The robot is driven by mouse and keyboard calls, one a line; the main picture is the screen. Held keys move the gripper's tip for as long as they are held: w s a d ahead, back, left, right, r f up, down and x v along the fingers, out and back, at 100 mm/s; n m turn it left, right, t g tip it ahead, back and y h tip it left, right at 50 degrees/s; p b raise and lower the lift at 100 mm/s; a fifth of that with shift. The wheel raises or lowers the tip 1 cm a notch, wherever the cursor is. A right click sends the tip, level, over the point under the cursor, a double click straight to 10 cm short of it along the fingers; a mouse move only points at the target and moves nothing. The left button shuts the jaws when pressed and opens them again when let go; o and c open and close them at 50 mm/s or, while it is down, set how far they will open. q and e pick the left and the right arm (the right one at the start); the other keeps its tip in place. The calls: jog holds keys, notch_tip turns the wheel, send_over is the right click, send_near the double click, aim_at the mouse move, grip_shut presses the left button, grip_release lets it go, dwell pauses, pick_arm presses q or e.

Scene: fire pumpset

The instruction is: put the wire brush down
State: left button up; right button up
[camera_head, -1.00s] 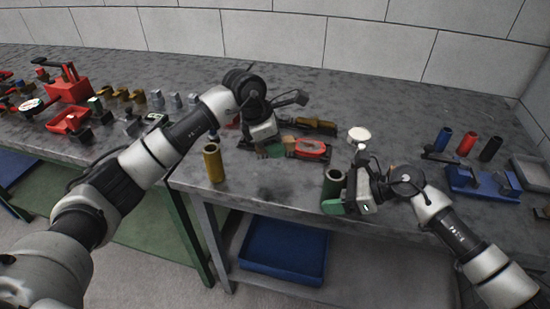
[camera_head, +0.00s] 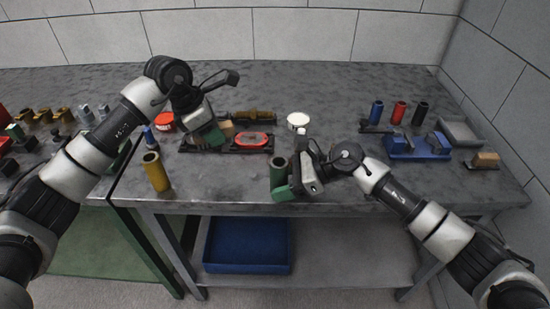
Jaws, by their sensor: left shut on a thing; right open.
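A dark holder with a red oval tray (camera_head: 252,140) lies just right of the left gripper.
A yellow cylinder (camera_head: 155,171) stands at the front left. A long brown-and-black item (camera_head: 252,114) and a white round container (camera_head: 298,120) are behind. A blue fixture (camera_head: 417,146) and a tan block (camera_head: 485,159) stand right. The bench (camera_head: 340,95) is clear along its back.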

aim_at(227, 171)
pick_arm(q)
notch_tip(227, 171, down, 10)
jog(key=shift+r, duration=0.1)
dwell(0.5)
jog(key=o, duration=1)
jog(key=shift+c, duration=0.2)
jog(key=v, duration=1.2)
jog(key=shift+o, duration=0.5)
